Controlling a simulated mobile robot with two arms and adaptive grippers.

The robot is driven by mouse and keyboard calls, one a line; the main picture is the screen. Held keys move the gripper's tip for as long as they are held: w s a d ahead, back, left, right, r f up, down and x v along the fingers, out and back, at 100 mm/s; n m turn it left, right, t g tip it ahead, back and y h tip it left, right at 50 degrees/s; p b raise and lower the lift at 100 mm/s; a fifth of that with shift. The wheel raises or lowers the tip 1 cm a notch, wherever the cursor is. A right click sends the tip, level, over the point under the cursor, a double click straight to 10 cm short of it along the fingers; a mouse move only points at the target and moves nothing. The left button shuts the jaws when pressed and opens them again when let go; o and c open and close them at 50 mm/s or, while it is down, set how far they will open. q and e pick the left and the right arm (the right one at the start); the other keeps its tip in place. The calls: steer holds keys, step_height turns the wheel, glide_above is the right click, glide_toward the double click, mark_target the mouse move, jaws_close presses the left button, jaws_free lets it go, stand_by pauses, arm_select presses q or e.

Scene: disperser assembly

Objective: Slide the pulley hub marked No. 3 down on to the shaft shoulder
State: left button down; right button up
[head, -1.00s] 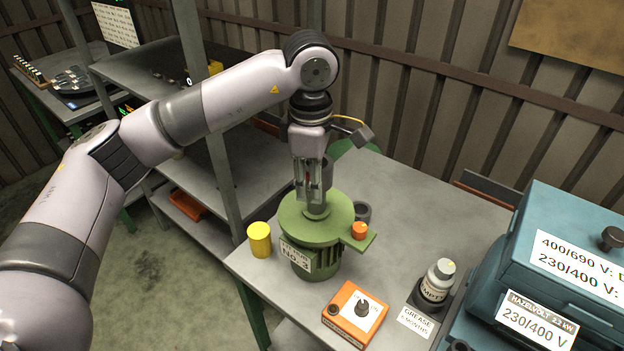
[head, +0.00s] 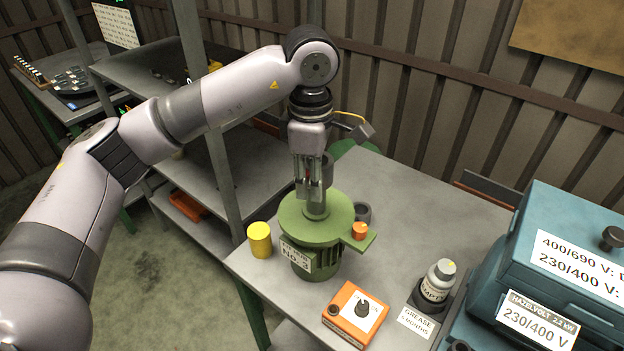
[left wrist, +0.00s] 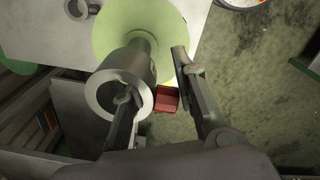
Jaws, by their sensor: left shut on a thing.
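The green motor (head: 318,262) stands upright on the grey table, with a plate reading No. 3 (head: 296,254) on its front. Its shaft (head: 317,208) rises from the round green top, also seen in the left wrist view (left wrist: 142,42). My left gripper (head: 310,187) points down above the shaft and is shut on the grey hollow pulley hub (left wrist: 113,84). One finger crosses the hub's open end in the left wrist view. The fingers partly hide the hub (head: 327,167) in the head view. I cannot tell whether its bore is around the shaft. My right gripper is not in view.
A yellow cylinder (head: 260,240) stands left of the motor. An orange cap (head: 359,231) sits on the motor's side bracket, near a dark grey ring (head: 363,212). An orange box (head: 355,315), grease bottle (head: 437,281) and teal case (head: 575,255) stand to the right.

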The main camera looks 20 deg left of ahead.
arm_select(q)
steer(key=shift+b, duration=0.65)
stand_by(1.7)
steer(key=shift+f+b, duration=0.65)
steer(key=shift+f, duration=0.05)
steer(key=c, duration=1.7)
jaws_free()
steer(key=shift+r, duration=0.1)
steer(key=o, duration=0.5)
steer(key=r, duration=1.2)
steer(key=shift+s, duration=0.2)
